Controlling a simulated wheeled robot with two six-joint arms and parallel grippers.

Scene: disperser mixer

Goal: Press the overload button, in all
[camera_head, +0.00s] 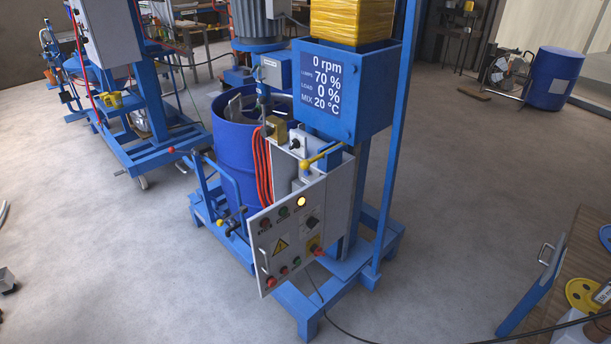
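The disperser mixer's grey control panel (291,236) faces me at the middle, tilted in the picture. Its upper row has a red button (265,223), a green button (284,212) and a lit yellow lamp (301,201). A black knob (312,222) and a red button on a yellow plate (316,248) sit on its right side. The labels are too small to read, so I cannot tell which button is the overload button. Neither gripper can be made out in the head view.
The blue display (321,84) reads 0 rpm, 70 %, load 0 %, mix 20 °C. A blue drum (235,142) stands behind the panel. The blue base frame (300,305) juts forward. A cable crosses the floor. A wooden table (580,245) stands at right. Floor in front is largely clear.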

